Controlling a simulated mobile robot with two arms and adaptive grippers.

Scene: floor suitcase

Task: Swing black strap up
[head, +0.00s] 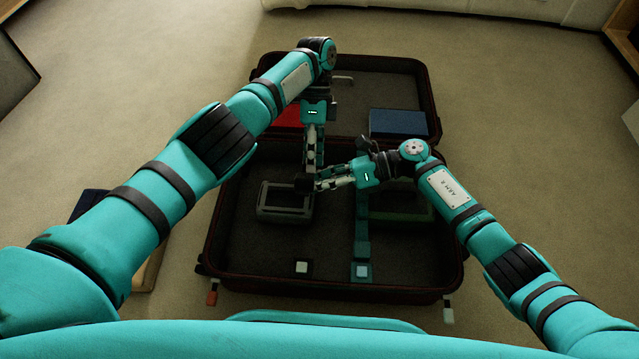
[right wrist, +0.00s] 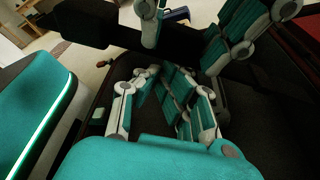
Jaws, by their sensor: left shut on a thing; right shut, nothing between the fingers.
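The open suitcase (head: 440,250) lies on the floor. My left gripper (head: 312,172) points down over its near half, shut on a dark piece (head: 303,184) that looks like the black strap; the fingers partly hide it. A dark band also crosses the top of the right wrist view (right wrist: 85,24).
A red item (head: 287,116) and a blue item (head: 398,122) lie in the far half. Carpet surrounds the suitcase.

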